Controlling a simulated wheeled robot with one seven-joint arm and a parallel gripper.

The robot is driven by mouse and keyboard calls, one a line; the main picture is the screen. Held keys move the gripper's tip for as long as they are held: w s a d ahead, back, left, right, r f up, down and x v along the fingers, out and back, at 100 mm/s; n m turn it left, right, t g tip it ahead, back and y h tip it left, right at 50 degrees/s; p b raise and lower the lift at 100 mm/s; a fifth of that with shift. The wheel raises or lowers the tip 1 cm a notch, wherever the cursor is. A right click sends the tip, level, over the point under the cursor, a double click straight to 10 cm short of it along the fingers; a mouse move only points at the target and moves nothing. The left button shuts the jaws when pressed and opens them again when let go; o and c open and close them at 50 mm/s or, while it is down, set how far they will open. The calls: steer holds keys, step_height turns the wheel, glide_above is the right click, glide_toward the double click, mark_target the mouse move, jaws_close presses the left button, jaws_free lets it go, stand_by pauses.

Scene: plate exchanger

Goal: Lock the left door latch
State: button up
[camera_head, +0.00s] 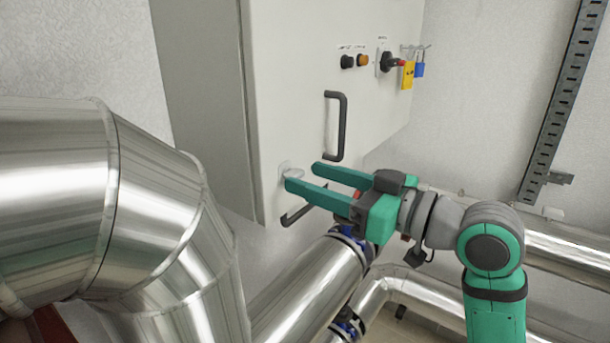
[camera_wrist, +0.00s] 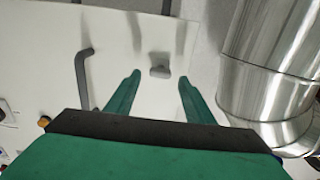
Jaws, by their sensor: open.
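The door latch (camera_head: 288,169) is a small pale grey knob low on the light cabinet door, near its left edge. In the wrist view the latch (camera_wrist: 160,69) appears between and a little beyond the two fingertips. My gripper (camera_head: 301,175) is open, with two green fingers pointing left toward the door beside the latch. It also shows in the wrist view (camera_wrist: 159,76), with nothing between its jaws. One fingertip overlaps the lower edge of the latch in the head view; I cannot tell whether they touch.
The cabinet (camera_head: 300,60) carries a black door handle (camera_head: 341,125), a rotary switch (camera_head: 386,62) and a blue padlock (camera_head: 420,69). A dark bar (camera_head: 297,217) shows below my fingers. Large shiny pipes (camera_head: 160,200) stand close at left, and another (camera_head: 310,285) runs below my gripper.

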steer(key=shift+x, duration=1.25)
steer(key=shift+c, duration=0.5)
steer(key=shift+w, duration=0.1)
steer(key=c, duration=0.9)
steer(key=shift+c, duration=0.2)
steer(key=shift+m, duration=0.3)
steer(key=shift+d+m, duration=0.1)
steer(key=shift+m, duration=0.8)
steer(key=shift+o, duration=0.3)
steer(key=m, duration=0.5)
